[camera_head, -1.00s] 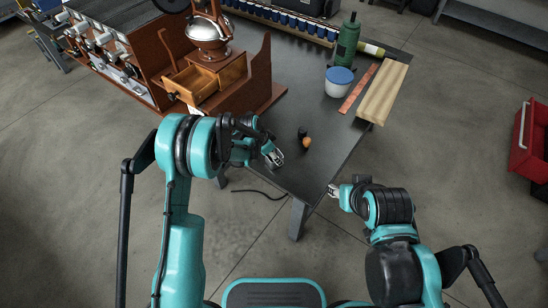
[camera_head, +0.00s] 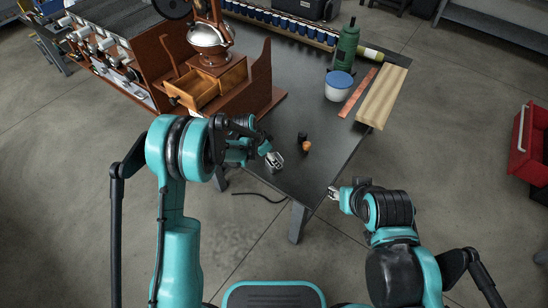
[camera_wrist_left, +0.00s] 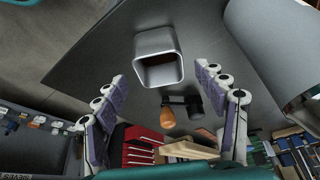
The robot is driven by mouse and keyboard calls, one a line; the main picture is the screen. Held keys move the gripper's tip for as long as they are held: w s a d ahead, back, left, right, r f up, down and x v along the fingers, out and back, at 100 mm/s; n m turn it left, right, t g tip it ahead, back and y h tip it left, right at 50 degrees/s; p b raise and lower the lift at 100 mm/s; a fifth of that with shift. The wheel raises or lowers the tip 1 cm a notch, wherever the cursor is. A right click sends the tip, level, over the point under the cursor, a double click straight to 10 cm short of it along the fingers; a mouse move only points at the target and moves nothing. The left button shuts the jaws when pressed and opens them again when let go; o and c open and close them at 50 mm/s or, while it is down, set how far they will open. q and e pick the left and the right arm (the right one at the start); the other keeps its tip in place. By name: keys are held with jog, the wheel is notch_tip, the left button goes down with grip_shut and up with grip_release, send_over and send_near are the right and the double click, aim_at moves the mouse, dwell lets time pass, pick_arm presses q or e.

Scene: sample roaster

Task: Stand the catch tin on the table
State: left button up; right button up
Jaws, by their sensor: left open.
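The catch tin (camera_wrist_left: 157,45) is a grey metal box with a rounded square mouth. In the left wrist view it seems to lie on its side on the dark table (camera_head: 325,125), its open mouth facing the camera. In the head view a small silvery shape near the table's front edge seems to be the tin (camera_head: 275,160); detail is too small to be sure. My left gripper (camera_wrist_left: 165,105) is open and empty, its fingers spread either side of the tin's line and short of it. My right gripper (camera_head: 333,192) is beside the table's right edge; its jaws are too small to read.
An orange-and-black small object (camera_head: 306,146) lies right of the tin. A wooden roaster stand with an open drawer (camera_head: 196,87) is at the left. A white tub with a blue lid (camera_head: 339,86), a green canister (camera_head: 347,43) and a wooden board (camera_head: 382,95) stand farther back.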

pick_arm(q)
jog(key=s+a+r+n+t+y+p, duration=0.1)
jog(key=s+a+r+n, duration=0.2)
jog(key=r, duration=0.5)
jog(key=s+a+r+n+t+p, duration=0.1)
jog(key=s+a+r, duration=0.35)
jog(key=r, duration=0.35)
jog(key=s+a+r+n+y+p, duration=0.1)
jog(key=s+a+r, duration=0.2)
jog(key=s+r, duration=0.3)
jog(key=s+a+r+n+t+y, duration=0.1)
jog(key=s+a+r+n, duration=0.1)
jog(key=s, duration=0.5)
jog(key=s+a+r+n+t+y, duration=0.1)
jog(key=s+a+r+n, duration=0.1)
jog(key=s+a+n, duration=0.2)
jog(key=s, duration=0.3)
jog(key=shift+a+n+t, duration=0.15)
jog(key=shift+n+t, duration=0.15)
jog(key=shift+t, duration=0.1)
jog(key=shift+s+f, duration=0.1)
